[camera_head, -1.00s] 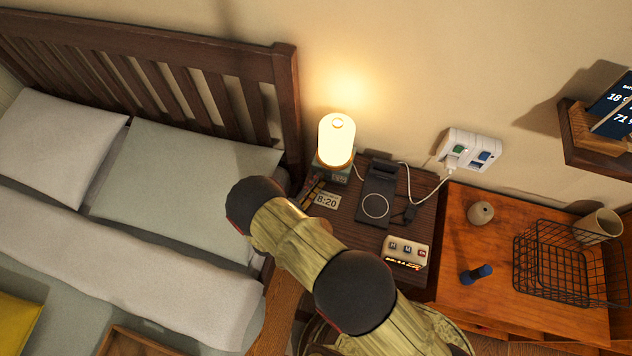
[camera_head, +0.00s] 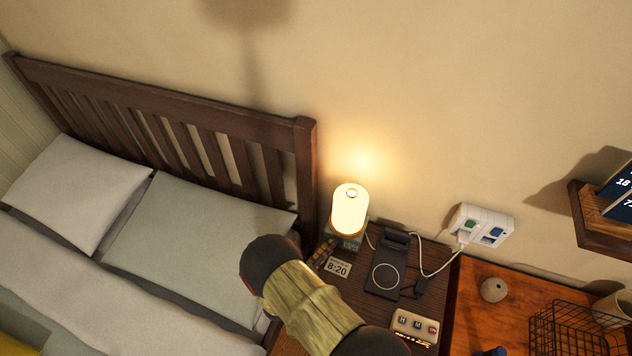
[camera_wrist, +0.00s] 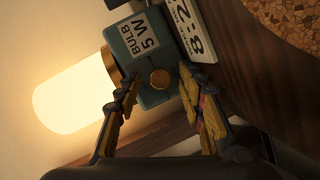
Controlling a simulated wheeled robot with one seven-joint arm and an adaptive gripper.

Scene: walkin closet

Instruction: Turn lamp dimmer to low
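The lamp (camera_head: 350,210) stands lit at the back of the nightstand, with a glowing warm white shade and a teal base (camera_head: 347,241). In the wrist view the shade (camera_wrist: 72,98) lies to the left, and the teal base (camera_wrist: 135,50) bears a "BULB 5 W" label. A round brass knob (camera_wrist: 160,79) is on the base's face. My gripper (camera_wrist: 161,88) is open, one finger on each side of the knob, with fingertips near the base. Contact with the knob cannot be told. In the head view my gripper (camera_head: 322,254) is small beside the lamp base.
A black charging pad (camera_head: 385,278), a button box (camera_head: 415,326) and white cables lie to the right. A bed headboard (camera_head: 306,175) rises at left. A wall outlet (camera_head: 481,227) is at right.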

